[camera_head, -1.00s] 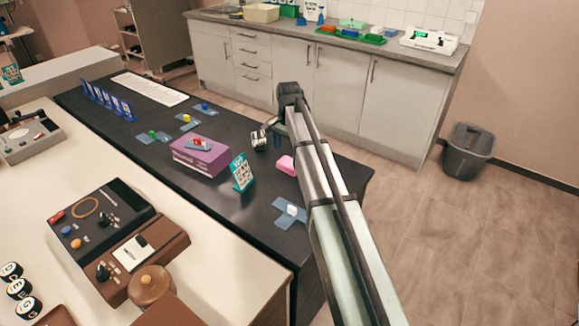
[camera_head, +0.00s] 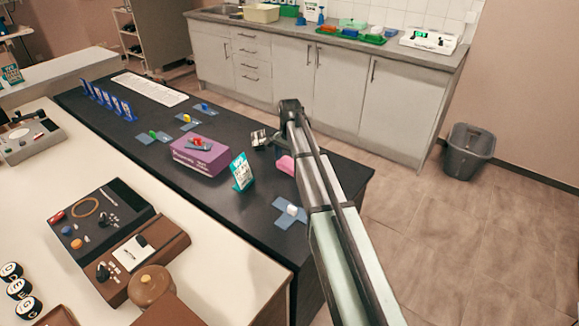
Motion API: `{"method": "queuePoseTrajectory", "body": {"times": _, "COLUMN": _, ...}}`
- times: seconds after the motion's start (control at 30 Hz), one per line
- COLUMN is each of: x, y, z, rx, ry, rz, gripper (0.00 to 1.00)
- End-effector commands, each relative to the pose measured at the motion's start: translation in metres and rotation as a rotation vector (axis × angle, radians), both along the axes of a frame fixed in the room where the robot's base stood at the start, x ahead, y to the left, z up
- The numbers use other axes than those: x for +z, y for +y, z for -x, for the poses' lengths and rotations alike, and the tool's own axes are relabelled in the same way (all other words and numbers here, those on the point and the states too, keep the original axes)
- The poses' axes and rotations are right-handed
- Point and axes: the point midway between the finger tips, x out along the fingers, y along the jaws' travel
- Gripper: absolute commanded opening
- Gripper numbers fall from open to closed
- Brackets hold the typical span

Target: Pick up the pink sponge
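The pink sponge (camera_head: 286,165) lies on the dark counter (camera_head: 222,198) near its right edge. My arm crosses just to its right and may cover part of it. My gripper (camera_head: 258,138) is above and left of the sponge in the picture, apart from it, near the counter's far edge. It is small and partly blurred, so I cannot tell whether its fingers are open or shut. No pink shows at it.
A teal sign (camera_head: 242,172) stands left of the sponge. A purple box (camera_head: 201,157) with small items on top is further left. A white block (camera_head: 291,210) sits on a blue cross-shaped piece in front. Bare counter lies between them.

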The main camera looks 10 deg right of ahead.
Motion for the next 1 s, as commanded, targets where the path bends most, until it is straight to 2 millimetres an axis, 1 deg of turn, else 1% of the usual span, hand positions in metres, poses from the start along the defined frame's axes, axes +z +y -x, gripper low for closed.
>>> {"method": "queuePoseTrajectory", "body": {"times": 0.03, "x": 0.0, "y": 0.0, "z": 0.0, "rx": 0.0, "ry": 0.0, "rz": 0.0, "gripper": 0.92}}
{"method": "queuePoseTrajectory", "body": {"times": 0.33, "x": 0.0, "y": 0.0, "z": 0.0, "rx": 0.0, "ry": 0.0, "rz": 0.0, "gripper": 0.64}}
{"method": "queuePoseTrajectory", "body": {"times": 0.57, "x": 0.001, "y": 0.0, "z": 0.0, "rx": 0.0, "ry": 0.0, "rz": 0.0, "gripper": 0.64}}
{"method": "queuePoseTrajectory", "body": {"times": 0.67, "x": 0.006, "y": 0.0, "z": 0.0, "rx": 0.0, "ry": 0.0, "rz": 0.0, "gripper": 0.64}}
{"method": "queuePoseTrajectory", "body": {"times": 0.77, "x": 0.017, "y": 0.0, "z": 0.0, "rx": 0.0, "ry": 0.0, "rz": 0.0, "gripper": 0.64}}
{"method": "queuePoseTrajectory", "body": {"times": 1.0, "x": 0.058, "y": 0.0, "z": -0.001, "rx": 0.0, "ry": -0.001, "rz": 0.0, "gripper": 0.64}}
